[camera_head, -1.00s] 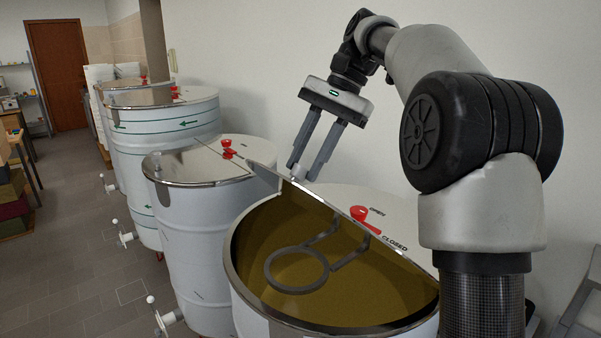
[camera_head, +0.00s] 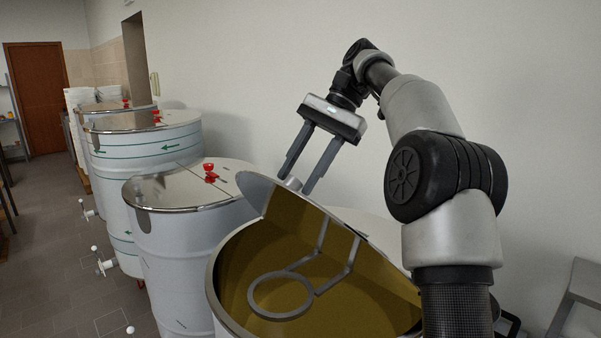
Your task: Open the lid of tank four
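The nearest tank (camera_head: 222,322) is a large pale drum at the bottom centre; no number shows on it, so I cannot tell whether it is tank four. Its half lid (camera_head: 287,213) stands tilted up, and a brown-gold interior is visible below. A grey ring frame (camera_head: 257,296) with two arms shows in the opening. A small pale knob (camera_head: 293,184) sits near the lid's raised upper edge. My gripper (camera_head: 295,183) points down at this knob, fingers apart on either side of it; finger contact is not clear. The lid hides the tank's red latch.
A shorter drum (camera_head: 180,250) with a red latch (camera_head: 210,172) stands just left, close to the lid. More drums (camera_head: 150,155) line the wall behind. Taps project into the walkway. A grey frame (camera_head: 580,290) stands at the right. Grey floor (camera_head: 50,250) is free at the left.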

